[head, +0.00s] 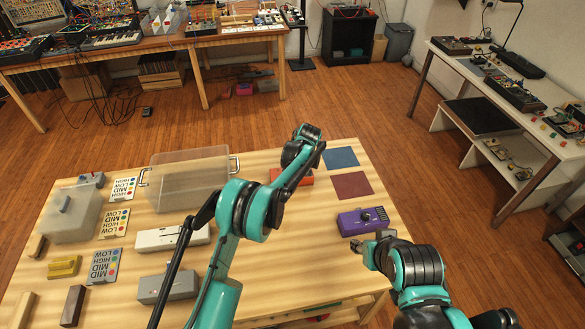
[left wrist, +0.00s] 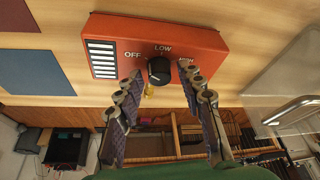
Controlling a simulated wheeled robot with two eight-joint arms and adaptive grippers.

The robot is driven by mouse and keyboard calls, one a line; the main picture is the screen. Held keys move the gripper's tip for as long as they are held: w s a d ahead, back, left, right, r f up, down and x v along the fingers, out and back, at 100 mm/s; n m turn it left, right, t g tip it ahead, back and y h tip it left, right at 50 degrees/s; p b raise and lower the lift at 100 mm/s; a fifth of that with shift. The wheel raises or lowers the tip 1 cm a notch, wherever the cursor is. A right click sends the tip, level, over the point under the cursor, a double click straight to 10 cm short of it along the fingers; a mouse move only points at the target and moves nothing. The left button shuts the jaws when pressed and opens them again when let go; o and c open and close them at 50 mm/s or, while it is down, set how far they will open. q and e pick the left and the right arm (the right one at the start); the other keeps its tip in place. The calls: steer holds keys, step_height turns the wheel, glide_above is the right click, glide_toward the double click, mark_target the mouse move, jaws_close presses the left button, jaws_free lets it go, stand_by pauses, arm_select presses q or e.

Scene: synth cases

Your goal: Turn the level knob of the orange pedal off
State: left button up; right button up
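The orange pedal (left wrist: 205,40) lies on the wooden table. Its face carries the words OFF, LOW and HIGH around a black level knob (left wrist: 159,70), and a striped panel at one side. My left gripper (left wrist: 163,76) is open, its two fingers apart on either side of the knob; contact is not clear. Which word the knob points to is not clear. In the head view the orange pedal (head: 305,180) is partly hidden by my left gripper (head: 301,153). My right gripper (head: 371,250) is low, near the purple pedal; its finger opening is not clear.
The purple pedal (head: 363,221) sits near the table's right edge. A blue square (head: 340,158) and a dark red square (head: 351,185) lie beyond it. A clear bin (head: 187,181) stands left of the orange pedal. White and grey pedals and label cards fill the left side.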

arm_select(q)
steer(key=v, duration=1.2)
stand_by(0.4)
steer(key=s+a+r+m+t+h, duration=0.1)
steer(key=s+a+r+m, duration=0.1)
steer(key=s+a+r, duration=0.6)
steer(key=s+a+r+m+h, duration=0.1)
steer(key=s+a+r, duration=0.5)
steer(key=s, duration=0.4)
steer(key=s+a+f+m, duration=0.1)
steer(key=s+a+f, duration=0.1)
steer(key=s, duration=0.5)
steer(key=s+a+f+m+t, duration=0.1)
steer(key=s+a, duration=0.1)
steer(key=s, duration=0.5)
steer(key=s+a+f+m+t, duration=0.1)
steer(key=s+a+f, duration=0.1)
steer(key=s, duration=0.5)
steer(key=shift+a+f, duration=0.25)
steer(key=shift+f, duration=0.1)
